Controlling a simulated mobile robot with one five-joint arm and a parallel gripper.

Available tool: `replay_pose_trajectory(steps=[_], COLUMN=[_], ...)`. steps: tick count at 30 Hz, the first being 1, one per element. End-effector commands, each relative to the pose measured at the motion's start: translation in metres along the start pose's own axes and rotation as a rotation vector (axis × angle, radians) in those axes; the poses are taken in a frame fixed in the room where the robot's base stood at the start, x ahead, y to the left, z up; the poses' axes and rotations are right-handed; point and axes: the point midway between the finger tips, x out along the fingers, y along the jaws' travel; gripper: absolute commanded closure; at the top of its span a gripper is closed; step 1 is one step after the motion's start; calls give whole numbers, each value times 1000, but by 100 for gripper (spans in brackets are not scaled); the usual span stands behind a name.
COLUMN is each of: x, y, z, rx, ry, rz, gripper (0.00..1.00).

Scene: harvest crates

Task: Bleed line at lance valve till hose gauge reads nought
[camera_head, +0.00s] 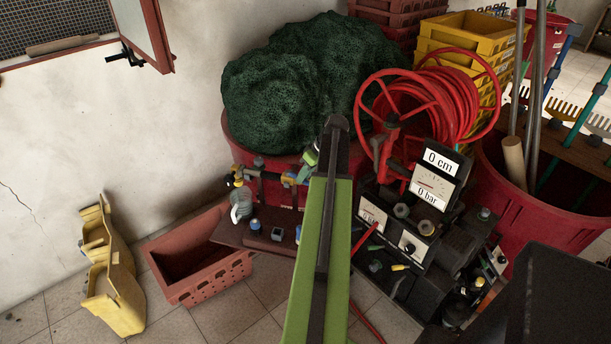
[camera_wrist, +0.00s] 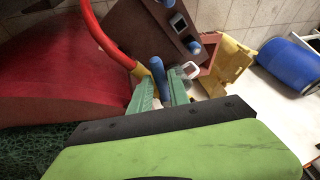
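Black console with dials and signs stands right of my arm in the head view. Its gauge (camera_head: 432,182) sits between signs reading "0 cm" (camera_head: 441,161) and "0 bar" (camera_head: 428,195). Brass pipework (camera_head: 270,176) runs along the red tub's front. In the wrist view, a red hose (camera_wrist: 100,38) curves to a yellow fitting beside a blue handle (camera_wrist: 158,76). My gripper (camera_wrist: 163,83) has its green fingers apart, with the blue handle between their tips; I cannot tell whether they touch it.
A red hose reel (camera_head: 428,105) stands behind the console. Green netting (camera_head: 300,75) fills the red tub. A red crate (camera_head: 200,262) and yellow crates (camera_head: 108,280) lie on the floor at left. Tools stand in a red tub (camera_head: 550,215) at right.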

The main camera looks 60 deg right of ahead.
Motion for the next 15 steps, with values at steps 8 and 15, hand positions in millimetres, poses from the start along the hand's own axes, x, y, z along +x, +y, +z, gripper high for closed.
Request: replay_pose_trajectory(steps=[8, 15], x=[0, 0], y=[0, 0], z=[0, 0], rx=[0, 0], ry=[0, 0], rz=[0, 0], gripper=[100, 100])
